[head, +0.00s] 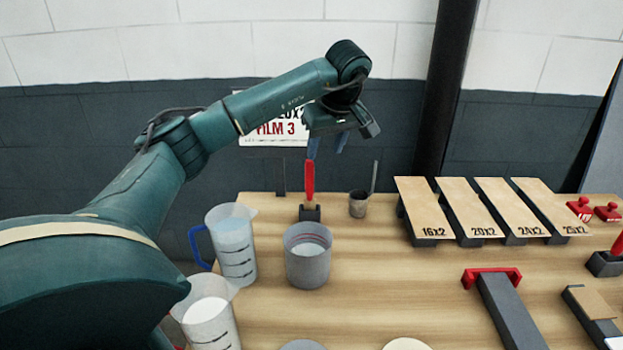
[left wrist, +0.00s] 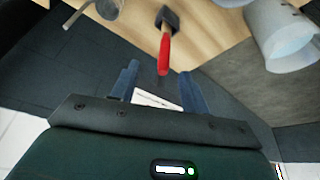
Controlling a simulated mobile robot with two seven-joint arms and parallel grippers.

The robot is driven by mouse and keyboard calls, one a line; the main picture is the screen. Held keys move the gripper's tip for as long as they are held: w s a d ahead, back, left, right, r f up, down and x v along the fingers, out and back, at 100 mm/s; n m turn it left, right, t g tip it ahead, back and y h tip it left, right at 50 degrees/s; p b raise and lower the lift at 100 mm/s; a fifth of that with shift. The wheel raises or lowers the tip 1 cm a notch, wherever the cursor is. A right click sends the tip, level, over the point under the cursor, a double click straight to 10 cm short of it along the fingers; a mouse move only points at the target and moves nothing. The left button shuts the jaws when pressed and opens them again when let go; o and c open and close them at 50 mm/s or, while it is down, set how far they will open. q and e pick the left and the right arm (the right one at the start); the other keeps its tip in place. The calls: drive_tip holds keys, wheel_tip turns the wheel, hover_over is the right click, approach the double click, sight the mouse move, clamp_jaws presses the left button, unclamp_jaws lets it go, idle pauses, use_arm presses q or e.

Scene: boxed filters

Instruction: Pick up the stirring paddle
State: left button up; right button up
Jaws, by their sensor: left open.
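A red-handled tool (head: 309,180), which appears to be the stirring paddle, stands upright in a small dark holder (head: 309,213) at the back of the wooden bench. Its lower part is hidden in the holder. My left gripper (head: 327,147) is open and empty, just above the handle's top in the head view. In the left wrist view, the red handle (left wrist: 165,52) points toward the gap between my left fingers (left wrist: 159,68), with the dark holder (left wrist: 168,18) beyond it. I cannot tell whether the fingers straddle the handle's end. My right gripper is not in view.
A grey pot (head: 308,268) stands in front of the holder, a blue-handled jug (head: 231,245) to the left, and a small cup (head: 358,204) to the right. Sloped numbered boards (head: 452,212) stand farther right. A dark post (head: 446,90) rises behind.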

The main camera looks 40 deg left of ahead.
sight(313, 167)
use_arm(q)
drive_tip(key=x, duration=0.2)
drive_tip(key=a+x, duration=0.1)
drive_tip(key=x, duration=0.2)
drive_tip(key=p+x, duration=0.1)
drive_tip(key=x, duration=0.1)
drive_tip(key=shift+a+f, duration=0.1)
drive_tip(key=shift+a, duration=0.4)
drive_tip(key=x, duration=0.1)
drive_tip(key=p+x, duration=0.1)
drive_tip(key=x, duration=0.2)
drive_tip(key=shift+s+f, duration=0.25)
drive_tip(key=shift+s, duration=0.1)
drive_tip(key=shift+w+a+f, duration=0.1)
drive_tip(key=shift+f, duration=0.15)
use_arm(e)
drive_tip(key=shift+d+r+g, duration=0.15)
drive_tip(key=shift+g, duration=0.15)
use_arm(q)
drive_tip(key=shift+c, duration=0.4)
clamp_jaws()
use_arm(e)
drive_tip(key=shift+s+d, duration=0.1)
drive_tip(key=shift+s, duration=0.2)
